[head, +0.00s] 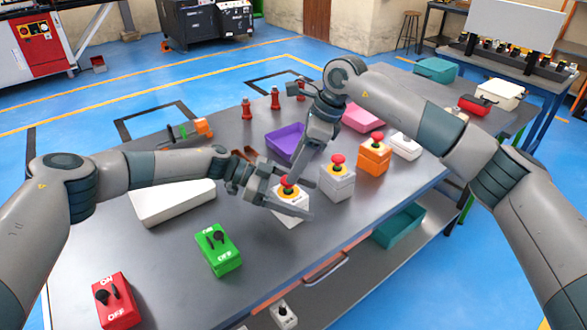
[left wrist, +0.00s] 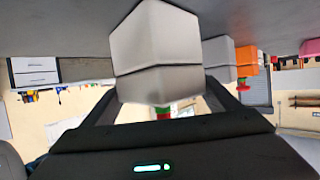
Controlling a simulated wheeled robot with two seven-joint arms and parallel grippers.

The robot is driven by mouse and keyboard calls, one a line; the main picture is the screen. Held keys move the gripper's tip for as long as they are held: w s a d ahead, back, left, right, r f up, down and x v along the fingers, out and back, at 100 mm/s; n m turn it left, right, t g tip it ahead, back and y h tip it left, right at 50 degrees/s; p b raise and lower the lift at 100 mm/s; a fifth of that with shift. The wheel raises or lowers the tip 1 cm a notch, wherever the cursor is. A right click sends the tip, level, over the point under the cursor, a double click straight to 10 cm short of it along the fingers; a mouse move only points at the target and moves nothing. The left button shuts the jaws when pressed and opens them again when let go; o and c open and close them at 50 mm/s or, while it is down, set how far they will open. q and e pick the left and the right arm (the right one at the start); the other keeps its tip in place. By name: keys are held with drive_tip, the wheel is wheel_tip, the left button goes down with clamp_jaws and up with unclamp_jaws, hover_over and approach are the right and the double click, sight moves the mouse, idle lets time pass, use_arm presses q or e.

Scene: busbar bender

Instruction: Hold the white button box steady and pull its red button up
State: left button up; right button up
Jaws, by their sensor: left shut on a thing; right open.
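The white button box (head: 289,219) stands on the grey table, with its red button (head: 288,181) on a yellow top plate. My left gripper (head: 290,202) is shut on the box; one finger crosses its near side. The left wrist view shows the box (left wrist: 155,55) upside down between the fingers, with the button (left wrist: 163,112) partly hidden by the gripper body. My right gripper (head: 296,172) is open and reaches down from above, close to the red button. Whether its fingers touch the button is hard to tell.
A grey button box (head: 338,184) and an orange one (head: 374,159) stand just right. A green switch box (head: 218,250) and a red one (head: 117,301) are at the front left. A purple tray (head: 285,142) lies behind my grippers. A white slanted block (head: 172,202) lies left.

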drive_tip(key=v, duration=0.9)
drive_tip(key=shift+r, duration=0.25)
use_arm(q)
drive_tip(key=o, duration=1.2)
drive_tip(key=v, duration=1.2)
